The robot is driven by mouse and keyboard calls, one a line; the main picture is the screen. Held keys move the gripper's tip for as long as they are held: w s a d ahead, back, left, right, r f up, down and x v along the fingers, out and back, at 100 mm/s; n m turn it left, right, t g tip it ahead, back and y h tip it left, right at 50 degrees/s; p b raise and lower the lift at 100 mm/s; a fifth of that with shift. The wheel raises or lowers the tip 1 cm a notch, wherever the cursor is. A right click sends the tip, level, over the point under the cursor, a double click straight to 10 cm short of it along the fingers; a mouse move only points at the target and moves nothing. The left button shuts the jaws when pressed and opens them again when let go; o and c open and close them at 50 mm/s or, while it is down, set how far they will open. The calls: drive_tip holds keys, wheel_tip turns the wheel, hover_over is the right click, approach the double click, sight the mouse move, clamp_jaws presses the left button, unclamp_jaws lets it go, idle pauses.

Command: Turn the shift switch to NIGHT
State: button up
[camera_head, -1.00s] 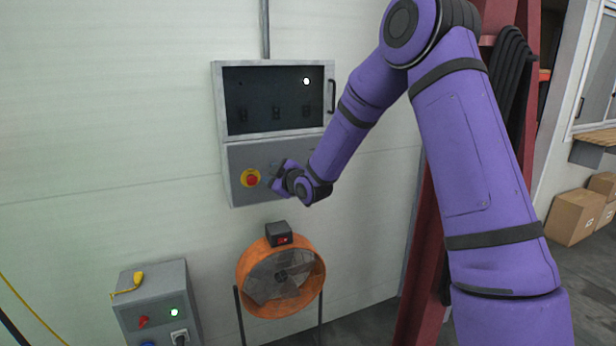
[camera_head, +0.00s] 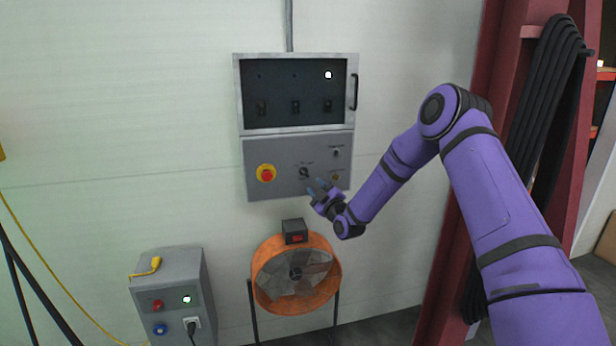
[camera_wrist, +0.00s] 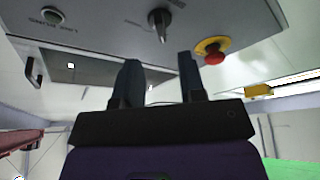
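A dark rotary knob (camera_head: 304,172) sits in the middle of the grey lower panel, right of the red emergency stop; it appears to be the shift switch. In the wrist view the knob (camera_wrist: 160,20) shows at the top with its tapered handle. Its lettering is too small to read, so I cannot tell its setting. My gripper (camera_head: 317,187) is just below and right of the knob, apparently apart from it. In the wrist view my gripper (camera_wrist: 158,65) is open, with two dark fingers apart and nothing between them.
The yellow-collared red emergency stop (camera_head: 266,173) is close to the left. A small control (camera_head: 336,152) is at the upper right of the panel. A glazed box (camera_head: 294,95) with one lit white lamp is above. An orange fan (camera_head: 296,273) stands below.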

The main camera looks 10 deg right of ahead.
sight(305, 174)
drive_tip(key=x, duration=0.7)
drive_tip(key=shift+w+a, duration=0.1)
drive_tip(key=shift+a, duration=0.05)
drive_tip(key=c, duration=0.6)
